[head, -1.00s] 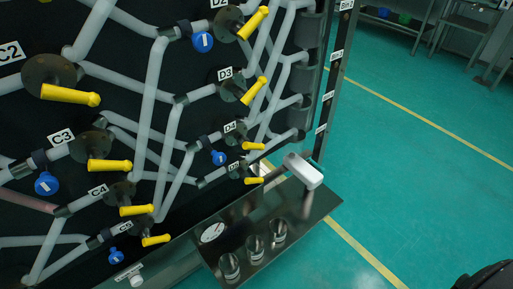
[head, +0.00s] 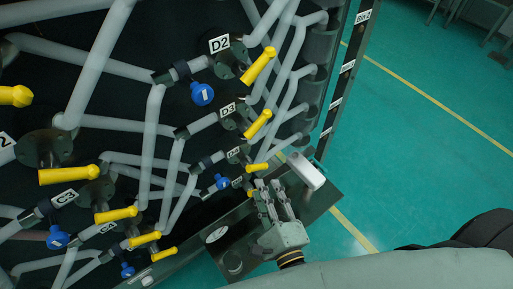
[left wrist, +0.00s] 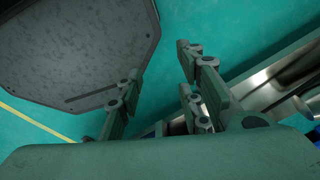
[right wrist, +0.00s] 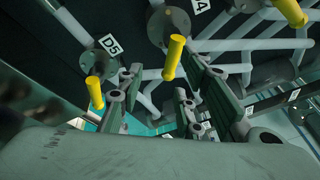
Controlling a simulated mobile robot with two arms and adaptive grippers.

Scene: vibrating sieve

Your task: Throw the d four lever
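My right gripper (head: 272,198) is open and empty, just below the D4 lever and close to the D5 lever (right wrist: 96,93). My left gripper (left wrist: 160,88) is open and empty over the floor; it is outside the head view.
The D3 lever (head: 258,124) and D2 lever (head: 258,66) sit above, among grey pipes. A metal shelf (head: 325,200) with a white block (head: 308,171) lies behind my right gripper. Teal floor (head: 420,130) is free at the right.

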